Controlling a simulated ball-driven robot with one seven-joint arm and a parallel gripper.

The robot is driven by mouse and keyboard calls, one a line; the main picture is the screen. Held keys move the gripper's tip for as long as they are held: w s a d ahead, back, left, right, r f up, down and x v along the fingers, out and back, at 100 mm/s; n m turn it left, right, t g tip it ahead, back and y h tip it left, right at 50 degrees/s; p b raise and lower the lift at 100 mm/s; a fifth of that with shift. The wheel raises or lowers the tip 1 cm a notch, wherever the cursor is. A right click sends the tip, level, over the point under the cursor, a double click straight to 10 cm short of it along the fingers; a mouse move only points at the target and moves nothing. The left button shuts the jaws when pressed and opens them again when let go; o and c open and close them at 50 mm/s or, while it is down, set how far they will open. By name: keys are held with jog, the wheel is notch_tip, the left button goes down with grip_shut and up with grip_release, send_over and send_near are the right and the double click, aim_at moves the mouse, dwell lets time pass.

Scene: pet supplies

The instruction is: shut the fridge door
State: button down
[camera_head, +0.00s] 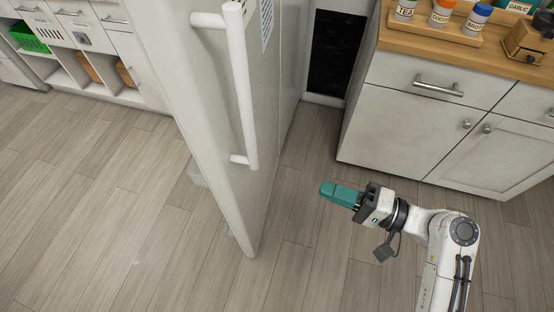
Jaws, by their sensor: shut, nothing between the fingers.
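The fridge door (205,110) stands open in the upper middle of the view, with its edge towards me. A long white bar handle (243,95) runs upright along its face. My gripper (324,189) has teal fingers and is shut with nothing in it. It points left, to the right of the door's lower part, apart from the door and handle in the picture. The fridge's inside is mostly hidden behind the door.
A white cabinet (425,125) with a wooden top stands at the right, bearing labelled jars (442,13). White shelving (105,50) with a green basket (28,37) lies far left. Wooden floor (110,220) is clear at the lower left and around my gripper.

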jog(key=p+x, duration=0.2)
jog(key=x, duration=1.1)
jog(key=shift+a+p, duration=0.25)
jog(key=shift+p, duration=0.05)
